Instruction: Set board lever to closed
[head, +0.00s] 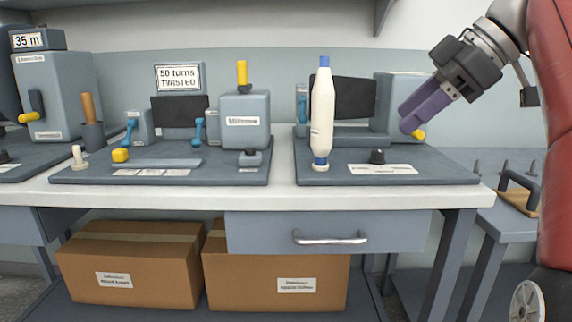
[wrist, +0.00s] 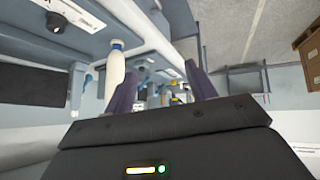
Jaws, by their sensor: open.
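My gripper (head: 408,122) has purple fingers and hangs at the upper right, in front of the right-hand machine in the head view. In the wrist view its fingers (wrist: 160,72) are spread apart with nothing held between them. A yellow tip (head: 419,134) on the right-hand machine shows just beyond the fingers, mostly hidden by them; contact cannot be told. An upright yellow-handled lever (head: 242,75) stands on the middle grey box. Another yellow handle (head: 30,117) is on the left machine. No label tells which is the board lever, nor its setting.
A tall white bobbin (head: 322,118) with blue ends stands on the right board (head: 440,172), left of my gripper; it also shows in the wrist view (wrist: 115,70). A black knob (head: 377,156) sits beside it. Blue levers (head: 197,130) stand on the middle board (head: 70,176). Below is a drawer (head: 270,232).

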